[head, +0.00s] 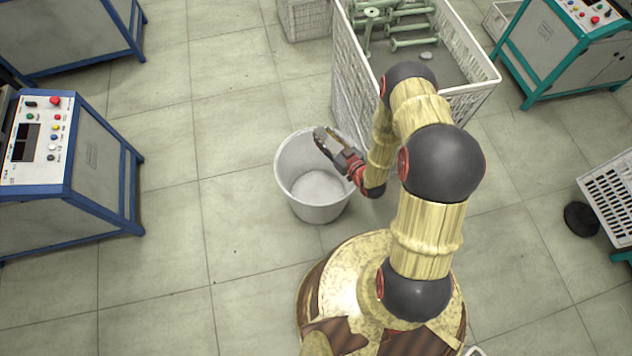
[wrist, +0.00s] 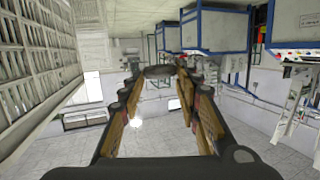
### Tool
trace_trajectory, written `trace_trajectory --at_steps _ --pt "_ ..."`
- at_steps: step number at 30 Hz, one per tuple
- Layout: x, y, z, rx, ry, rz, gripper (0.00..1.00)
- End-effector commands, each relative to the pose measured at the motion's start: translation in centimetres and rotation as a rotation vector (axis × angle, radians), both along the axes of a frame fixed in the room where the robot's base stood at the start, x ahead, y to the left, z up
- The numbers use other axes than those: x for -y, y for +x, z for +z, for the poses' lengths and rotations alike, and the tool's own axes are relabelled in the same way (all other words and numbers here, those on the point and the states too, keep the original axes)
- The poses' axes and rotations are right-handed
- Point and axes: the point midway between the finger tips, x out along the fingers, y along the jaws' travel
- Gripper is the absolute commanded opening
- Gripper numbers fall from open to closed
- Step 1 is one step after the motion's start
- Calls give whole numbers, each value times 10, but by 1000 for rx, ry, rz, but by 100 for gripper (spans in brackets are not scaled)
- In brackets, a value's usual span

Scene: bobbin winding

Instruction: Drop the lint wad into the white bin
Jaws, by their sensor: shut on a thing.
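The white bin (head: 318,212) stands on the tiled floor in the middle of the head view, open at the top; its visible bottom looks empty. My gripper (head: 324,138) overlaps the bin's far right rim in the picture; its exact height above the bin is hard to tell. In the wrist view, my gripper (wrist: 160,73) is shut on a flat, dark grey piece, which looks like the lint wad (wrist: 159,71), held between the fingertips. In the head view the wad is too small to make out clearly.
A tall white crate (head: 350,85) behind the bin holds green bobbins (head: 415,42) and a small grey lump (head: 426,55). A blue-framed machine (head: 95,165) stands left, a green-framed one (head: 560,60) at the upper right. Floor left of the bin is clear.

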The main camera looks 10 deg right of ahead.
Motion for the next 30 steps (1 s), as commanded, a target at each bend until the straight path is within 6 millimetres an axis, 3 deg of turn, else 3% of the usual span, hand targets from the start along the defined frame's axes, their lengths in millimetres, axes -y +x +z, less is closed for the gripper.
trace_trajectory --at_steps 1,3,9,20,30 --pt "5 -1 -21 -2 1 22 23" --pt "7 -3 -41 2 -1 64 23" --pt "11 -11 -80 12 -4 150 23" --pt "11 -15 -101 18 -7 184 23" --pt "11 -15 -139 17 -6 182 23"
